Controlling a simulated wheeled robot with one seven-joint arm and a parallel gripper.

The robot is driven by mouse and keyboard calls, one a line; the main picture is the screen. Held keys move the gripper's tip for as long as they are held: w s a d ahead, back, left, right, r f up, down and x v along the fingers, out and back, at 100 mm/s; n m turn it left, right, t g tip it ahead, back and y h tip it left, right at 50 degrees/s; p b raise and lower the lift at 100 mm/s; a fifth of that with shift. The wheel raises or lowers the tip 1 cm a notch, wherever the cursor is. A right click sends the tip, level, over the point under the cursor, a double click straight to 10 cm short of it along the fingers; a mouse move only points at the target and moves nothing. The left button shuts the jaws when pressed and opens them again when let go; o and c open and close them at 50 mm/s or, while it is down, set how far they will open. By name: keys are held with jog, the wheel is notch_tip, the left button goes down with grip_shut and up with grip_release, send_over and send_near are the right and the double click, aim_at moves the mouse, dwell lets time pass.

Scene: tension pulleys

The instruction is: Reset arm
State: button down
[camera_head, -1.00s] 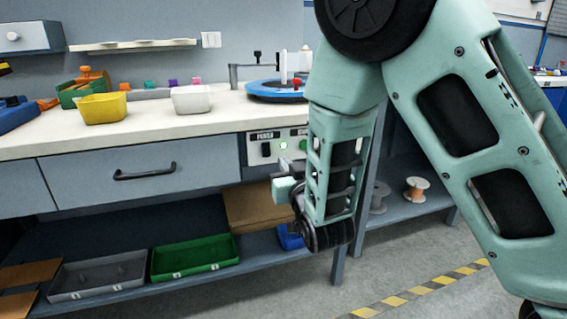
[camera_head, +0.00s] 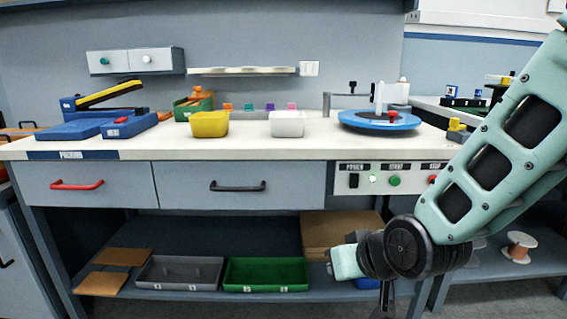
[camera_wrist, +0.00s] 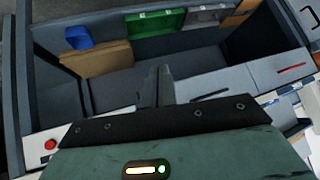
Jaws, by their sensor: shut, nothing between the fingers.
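My gripper (camera_head: 385,300) hangs low in front of the workbench at the right, pointing down, partly cut off by the bottom edge in the head view. In the wrist view its fingers (camera_wrist: 156,88) are together with nothing between them. The arm's wrist is in front of the lower shelf, below the power and start panel (camera_head: 394,181). The arm covers part of the right end of the bench.
The bench top (camera_head: 270,145) holds a yellow bin (camera_head: 209,124), a white bin (camera_head: 287,124) and a blue round turntable (camera_head: 379,121). A grey tray (camera_head: 180,272), a green tray (camera_head: 266,273) and a cardboard box (camera_head: 330,232) are on the lower shelf. A spool (camera_head: 519,246) stands at the right.

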jog(key=s+d+r+n+g+h, duration=0.1)
jog(key=s+d+n+g+h, duration=0.2)
jog(key=s, duration=0.8)
jog(key=s+d+r+n+g, duration=0.15)
jog(key=s+g, duration=0.35)
jog(key=s, duration=0.5)
notch_tip(320, 180, up, 28)
jog(key=p, duration=2.8)
jog(key=shift+a+f, duration=0.2)
jog(key=shift+a, duration=0.1)
